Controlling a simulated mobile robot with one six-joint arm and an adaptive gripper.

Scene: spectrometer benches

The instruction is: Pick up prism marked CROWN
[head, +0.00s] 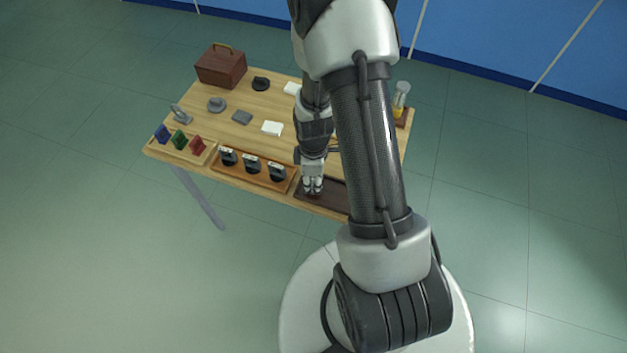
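Three dark pieces with pale tops stand in a row in an orange-brown wooden tray (238,172) at the table's front edge: a left one (228,157), a middle one (252,165) and a right one (277,173). They may be prisms on mounts, but no marking is readable, so I cannot tell which is CROWN. My gripper (313,190) points down, low over a dark brown tray (333,197) to the right of that row. Its fingertips are small here. I cannot tell whether they are apart or hold something.
A light tray (208,156) holds blue (163,134), green (180,140) and red (197,145) pieces at left. A glass vessel (401,95) stands right. My arm hides the right side.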

